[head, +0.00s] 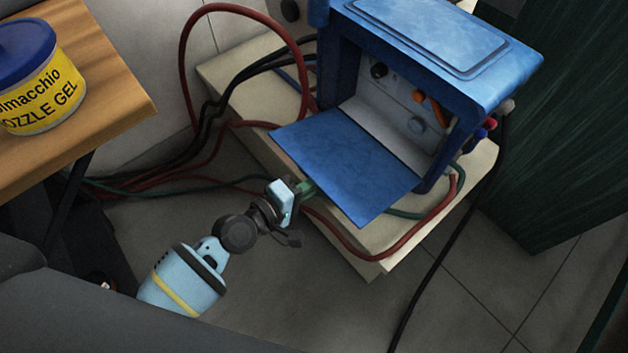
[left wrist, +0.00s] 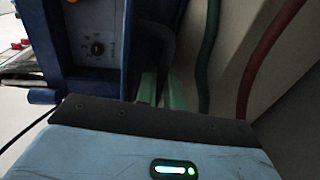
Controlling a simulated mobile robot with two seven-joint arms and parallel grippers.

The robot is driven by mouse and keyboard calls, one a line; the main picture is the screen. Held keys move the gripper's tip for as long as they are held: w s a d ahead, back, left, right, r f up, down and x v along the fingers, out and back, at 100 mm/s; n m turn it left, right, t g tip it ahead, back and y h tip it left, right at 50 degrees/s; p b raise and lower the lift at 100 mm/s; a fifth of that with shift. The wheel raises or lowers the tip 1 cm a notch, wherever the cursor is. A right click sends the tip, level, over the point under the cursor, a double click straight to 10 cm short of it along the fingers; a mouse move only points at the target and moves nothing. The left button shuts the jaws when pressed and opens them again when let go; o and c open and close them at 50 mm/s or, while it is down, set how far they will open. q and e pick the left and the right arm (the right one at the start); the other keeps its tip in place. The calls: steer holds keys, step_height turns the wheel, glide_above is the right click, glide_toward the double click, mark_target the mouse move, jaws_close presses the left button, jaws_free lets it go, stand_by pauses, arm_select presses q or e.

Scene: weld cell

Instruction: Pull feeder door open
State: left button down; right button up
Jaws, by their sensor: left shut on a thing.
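The blue feeder (head: 440,40) stands on a pale base. Its blue door (head: 345,165) hangs out as a flat flap, open, with the grey inside panel and its knobs showing. My left gripper (head: 308,188) is at the door's near left edge, its green fingers partly hidden there. In the left wrist view, the green fingers of my left gripper (left wrist: 160,90) are close together around a dark curved piece that looks like the door's handle (left wrist: 165,42). The exact contact is dark and hard to see. My right gripper is in neither view.
Red hoses (head: 405,245) and black cables loop around the pale base (head: 235,85). A wooden table (head: 110,105) with a yellow gel tub (head: 45,95) is at the left. A dark green curtain (head: 560,130) hangs at the right. Tiled floor (head: 330,310) is open in front.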

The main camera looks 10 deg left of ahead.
arm_select(q)
steer(key=shift+w+d+r, duration=0.1)
steer(key=shift+d+r, duration=0.1)
steer(key=shift+r, duration=0.1)
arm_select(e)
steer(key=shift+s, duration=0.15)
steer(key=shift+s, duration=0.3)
arm_select(q)
steer(key=c, duration=1.5)
jaws_free()
steer(key=shift+d+f, duration=0.1)
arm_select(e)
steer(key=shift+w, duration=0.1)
